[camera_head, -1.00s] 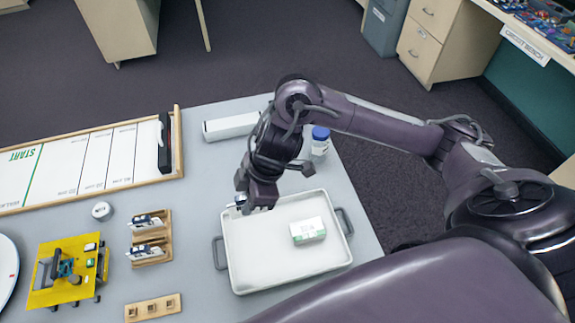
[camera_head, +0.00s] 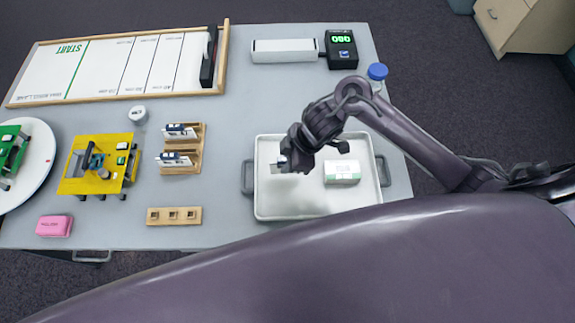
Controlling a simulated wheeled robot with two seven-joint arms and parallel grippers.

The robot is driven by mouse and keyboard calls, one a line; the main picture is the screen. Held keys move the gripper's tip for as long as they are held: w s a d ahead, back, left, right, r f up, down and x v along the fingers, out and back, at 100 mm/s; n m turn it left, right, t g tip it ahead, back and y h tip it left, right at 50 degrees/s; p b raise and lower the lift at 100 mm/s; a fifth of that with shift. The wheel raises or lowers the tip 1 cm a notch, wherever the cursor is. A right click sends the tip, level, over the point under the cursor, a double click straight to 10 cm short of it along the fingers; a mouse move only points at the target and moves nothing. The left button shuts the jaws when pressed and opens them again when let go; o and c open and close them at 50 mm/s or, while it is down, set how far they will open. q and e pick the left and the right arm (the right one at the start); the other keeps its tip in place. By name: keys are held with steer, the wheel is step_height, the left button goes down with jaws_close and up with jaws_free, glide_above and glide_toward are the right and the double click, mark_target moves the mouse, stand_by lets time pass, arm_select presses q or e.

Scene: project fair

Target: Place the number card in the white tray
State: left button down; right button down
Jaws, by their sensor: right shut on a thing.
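The white tray (camera_head: 300,207) lies on the grey table, with a dark handle on each side. My right gripper (camera_head: 285,166) is over the tray's left half, pointing down and to the left. It is shut on a small pale piece, likely the number card (camera_head: 276,169), which is mostly hidden by the fingers. I cannot tell whether this piece touches the tray floor. A white and green box (camera_head: 341,172) lies in the tray's right half. My left gripper is not in view.
A wooden holder with cards (camera_head: 182,148) and a wooden block with square holes (camera_head: 174,216) stand left of the tray. A yellow wheeled model (camera_head: 100,163), a pink block (camera_head: 54,226) and a START board (camera_head: 105,68) lie farther left. A blue-capped bottle (camera_head: 377,72) and a display (camera_head: 341,46) stand behind.

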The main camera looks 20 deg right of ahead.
step_height(320, 180, down, 2)
steer(key=shift+f, duration=0.1)
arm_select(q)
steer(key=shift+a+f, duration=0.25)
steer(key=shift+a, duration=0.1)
arm_select(e)
steer(key=shift+f, duration=0.1)
steer(key=c, duration=1.4)
jaws_free()
steer(key=shift+c, duration=0.2)
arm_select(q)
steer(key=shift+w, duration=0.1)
